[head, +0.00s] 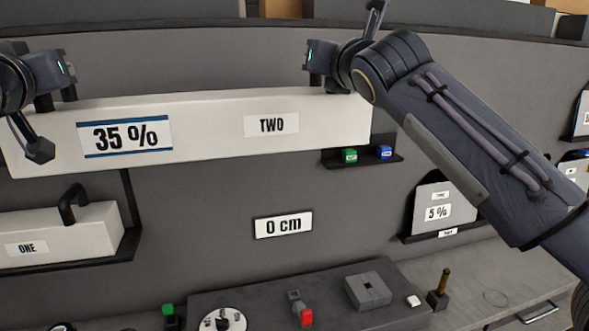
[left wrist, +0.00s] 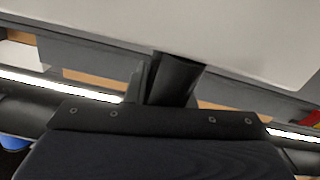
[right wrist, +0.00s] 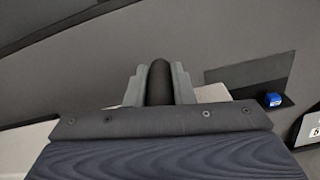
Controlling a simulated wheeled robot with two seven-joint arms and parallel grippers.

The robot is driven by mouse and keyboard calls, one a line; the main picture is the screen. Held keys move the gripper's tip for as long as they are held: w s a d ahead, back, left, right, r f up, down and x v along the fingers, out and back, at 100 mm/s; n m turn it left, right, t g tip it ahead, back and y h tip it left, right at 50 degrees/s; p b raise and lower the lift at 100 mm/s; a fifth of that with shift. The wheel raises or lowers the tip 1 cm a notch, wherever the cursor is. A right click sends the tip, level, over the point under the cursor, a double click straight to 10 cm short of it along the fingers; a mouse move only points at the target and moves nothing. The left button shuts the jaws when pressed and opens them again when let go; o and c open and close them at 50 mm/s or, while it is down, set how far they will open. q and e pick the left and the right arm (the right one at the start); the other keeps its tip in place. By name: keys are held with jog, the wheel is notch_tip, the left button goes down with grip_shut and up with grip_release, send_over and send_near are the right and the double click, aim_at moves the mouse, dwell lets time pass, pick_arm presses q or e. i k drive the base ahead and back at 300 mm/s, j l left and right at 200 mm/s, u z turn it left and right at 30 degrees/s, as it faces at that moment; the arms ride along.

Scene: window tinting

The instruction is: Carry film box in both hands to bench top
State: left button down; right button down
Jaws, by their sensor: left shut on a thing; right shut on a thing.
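The film box (head: 210,125) is a long white box with a "35 %" label and a "TWO" label. It hangs in the air in the head view, tilted slightly up to the right, in front of the grey wall panel. My left gripper (head: 42,98) is shut on a black handle at the box's left end. My right gripper (head: 330,85) is shut on the black handle at its right end. In the right wrist view the dark handle (right wrist: 159,84) stands between the two fingers. The bench top (head: 475,275) shows at the lower right of the head view.
A second white box (head: 65,230) marked "ONE" sits on a shelf at left. A small shelf (head: 365,160) holds a green and a blue item. A "5 %" piece (head: 437,207) stands at right. Several small items and a grey block (head: 367,291) occupy the bench's front.

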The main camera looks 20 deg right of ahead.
aim_at(520, 274)
jog(key=l, duration=0.8)
jog(key=k+l, duration=0.15)
jog(key=l, duration=1.5)
jog(key=k+l, duration=0.15)
jog(key=l, duration=0.65)
jog(key=k+l, duration=0.15)
jog(key=l, duration=0.25)
jog(key=k+l, duration=0.1)
jog(key=l, duration=0.3)
jog(key=k+l, duration=0.15)
jog(key=l, duration=0.2)
jog(key=k+l, duration=0.15)
jog(key=l, duration=0.25)
jog(key=k+l, duration=0.15)
jog(key=l, duration=0.25)
